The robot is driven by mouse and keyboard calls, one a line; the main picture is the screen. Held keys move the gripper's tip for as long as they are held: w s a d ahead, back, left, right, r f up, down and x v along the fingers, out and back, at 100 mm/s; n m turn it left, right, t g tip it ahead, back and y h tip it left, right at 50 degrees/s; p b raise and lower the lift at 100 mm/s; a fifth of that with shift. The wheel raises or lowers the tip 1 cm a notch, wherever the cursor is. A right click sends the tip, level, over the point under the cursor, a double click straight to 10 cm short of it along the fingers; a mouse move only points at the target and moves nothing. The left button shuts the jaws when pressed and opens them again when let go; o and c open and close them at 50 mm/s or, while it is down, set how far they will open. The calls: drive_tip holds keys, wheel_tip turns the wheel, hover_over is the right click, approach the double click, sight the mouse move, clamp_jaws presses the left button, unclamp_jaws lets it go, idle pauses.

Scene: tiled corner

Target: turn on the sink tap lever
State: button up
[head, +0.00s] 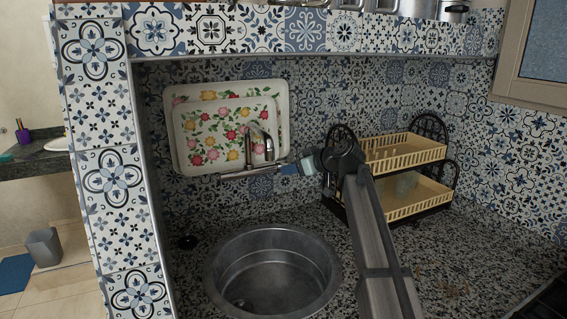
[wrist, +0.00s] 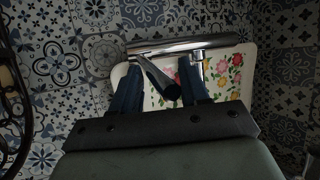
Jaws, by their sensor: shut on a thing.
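The chrome tap (head: 240,174) runs horizontally along the tiled wall above the round sink (head: 225,285), with a curved spout rising from it. My gripper (head: 292,168) reaches in from the right at the tap's right end. In the wrist view, the tap's bar (wrist: 200,43) lies across the top. In the head view, my gripper hides the lever. No water is visible.
Flowered trays (head: 173,107) lean on the wall behind the tap. A two-level dish rack (head: 405,155) with cream baskets stands right of my gripper, close to my arm. A tiled pillar (head: 110,170) borders the left. The speckled counter (head: 465,260) is clear at right.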

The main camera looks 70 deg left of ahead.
drive_tip(key=shift+s, duration=0.2)
drive_tip(key=shift+c, duration=1.2)
drive_tip(key=shift+d, duration=0.1)
drive_tip(key=shift+s+a+r, duration=0.1)
drive_tip(key=shift+a+r, duration=0.3)
drive_tip(key=shift+r, duration=0.25)
drive_tip(key=shift+s+a+r, duration=0.1)
drive_tip(key=shift+a+r, duration=0.25)
drive_tip(key=shift+r, duration=0.3)
drive_tip(key=o, duration=0.4)
drive_tip(key=shift+o, duration=0.2)
drive_tip(key=shift+w, duration=0.25)
drive_tip(key=v, duration=0.8)
